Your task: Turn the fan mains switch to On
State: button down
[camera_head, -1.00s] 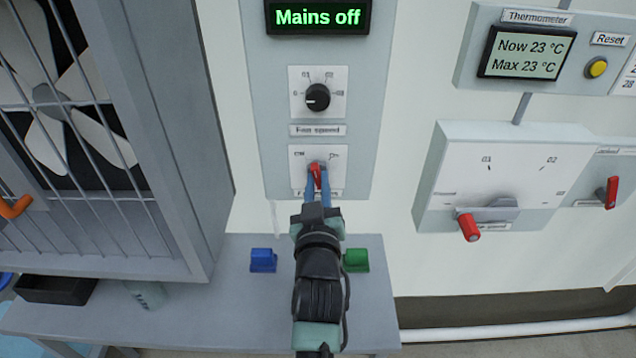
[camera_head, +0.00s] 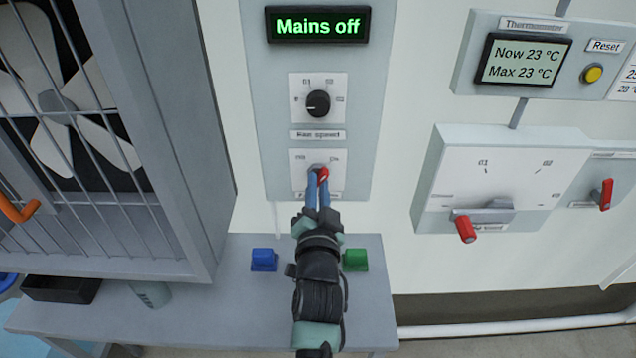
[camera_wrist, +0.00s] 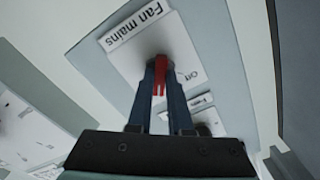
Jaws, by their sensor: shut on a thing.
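The fan mains switch is a small red lever (camera_head: 323,176) on a white plate (camera_head: 303,158) low on the grey control panel. My gripper (camera_head: 318,178) is shut on the red lever, its two blue fingers on either side of it. In the wrist view the red lever (camera_wrist: 165,72) sits between the fingers (camera_wrist: 160,85), on the plate with the label "Fan mains" (camera_wrist: 139,24) and the word "Off" (camera_wrist: 181,80). In the head view the lever tilts toward the right. The display (camera_head: 318,25) reads "Mains off".
The black fan speed knob (camera_head: 317,103) is just above the switch. Blue (camera_head: 264,260) and green (camera_head: 355,260) blocks stand on the grey bench (camera_head: 225,315) on either side of my arm. A caged fan (camera_head: 60,110) is at left. A box with a red-handled lever (camera_head: 466,229) is at right.

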jog(key=shift+m, duration=0.8)
jog(key=c, duration=0.8)
grip_release()
jog(key=shift+c, duration=0.2)
jog(key=shift+s+p, duration=0.1)
jog(key=shift+p, duration=0.2)
jog(key=s+b, duration=0.1)
jog(key=s, duration=1.1)
jog(key=shift+s+b, duration=0.35)
jog(key=shift+s, duration=0.05)
